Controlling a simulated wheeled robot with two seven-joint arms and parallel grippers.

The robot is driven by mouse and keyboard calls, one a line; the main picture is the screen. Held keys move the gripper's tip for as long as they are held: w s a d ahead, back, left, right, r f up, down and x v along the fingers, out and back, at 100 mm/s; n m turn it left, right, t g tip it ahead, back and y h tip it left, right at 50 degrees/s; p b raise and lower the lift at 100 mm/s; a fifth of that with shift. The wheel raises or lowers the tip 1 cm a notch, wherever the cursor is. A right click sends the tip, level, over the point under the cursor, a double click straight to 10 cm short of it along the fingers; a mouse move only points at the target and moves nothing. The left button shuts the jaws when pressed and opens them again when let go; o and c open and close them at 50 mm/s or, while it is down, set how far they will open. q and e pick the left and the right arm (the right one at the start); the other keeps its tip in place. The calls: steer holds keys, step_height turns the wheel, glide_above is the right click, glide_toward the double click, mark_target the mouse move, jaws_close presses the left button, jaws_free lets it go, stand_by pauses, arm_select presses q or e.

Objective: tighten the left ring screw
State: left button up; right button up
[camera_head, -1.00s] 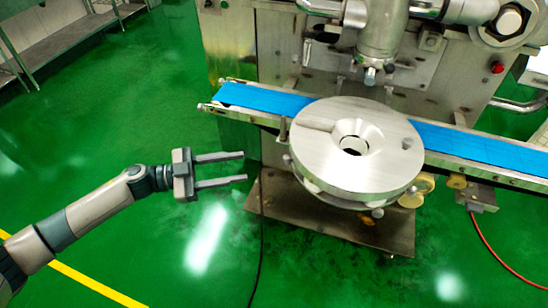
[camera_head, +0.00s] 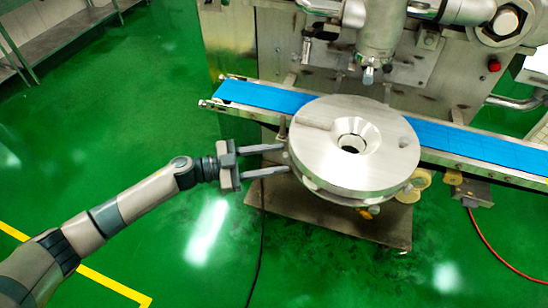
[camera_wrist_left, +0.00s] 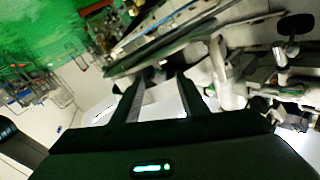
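The round metal ring disc (camera_head: 330,178) with a funnel-shaped hole sits in front of the blue conveyor in the head view. A small upright metal post (camera_head: 282,130), perhaps the left ring screw, stands at its left edge; I cannot tell for sure. My left gripper (camera_head: 286,159) is open and empty, its two fingers pointing right, with the tips close to the disc's left rim. Contact cannot be told. In the left wrist view the open fingers (camera_wrist_left: 160,85) show with a pale surface between them. My right gripper is not in view.
The blue conveyor (camera_head: 262,97) runs behind the disc. A metal nozzle (camera_head: 369,72) hangs above and behind it. A metal base plate (camera_head: 340,222) lies below. A red hose (camera_head: 485,235) is at the right. Green floor at the left is open.

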arm_select(q)
steer(key=shift+c, duration=0.4)
jaws_close()
